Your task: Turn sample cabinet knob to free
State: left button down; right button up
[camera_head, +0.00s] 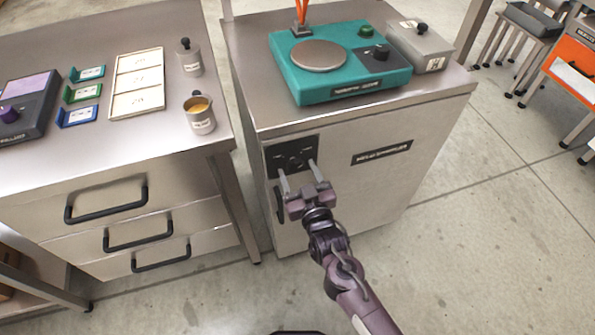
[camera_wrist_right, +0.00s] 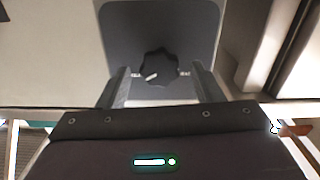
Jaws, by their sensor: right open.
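The sample cabinet (camera_head: 345,205) is a pale grey metal cabinet with a dark label on its front. Its knob (camera_head: 295,160) is black and lobed, on a dark square plate (camera_head: 308,146) at the upper left of the front. In the right wrist view the knob (camera_wrist_right: 159,67) shows a light pointer mark toward its lower left, with small lettering on both sides. My right gripper (camera_head: 299,172) is open in front of the plate; its fingers (camera_wrist_right: 159,85) stand apart on either side below the knob, and I cannot tell whether they touch it. My left gripper is not in view.
A teal scale (camera_head: 340,90) and a grey box (camera_head: 432,62) stand on the cabinet top. A dark cabinet handle (camera_head: 279,205) is just left of my gripper. A steel drawer bench (camera_head: 150,140) stands close on the left.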

jog(key=shift+w, duration=0.35)
jog(key=shift+a, duration=0.1)
jog(key=c, duration=1)
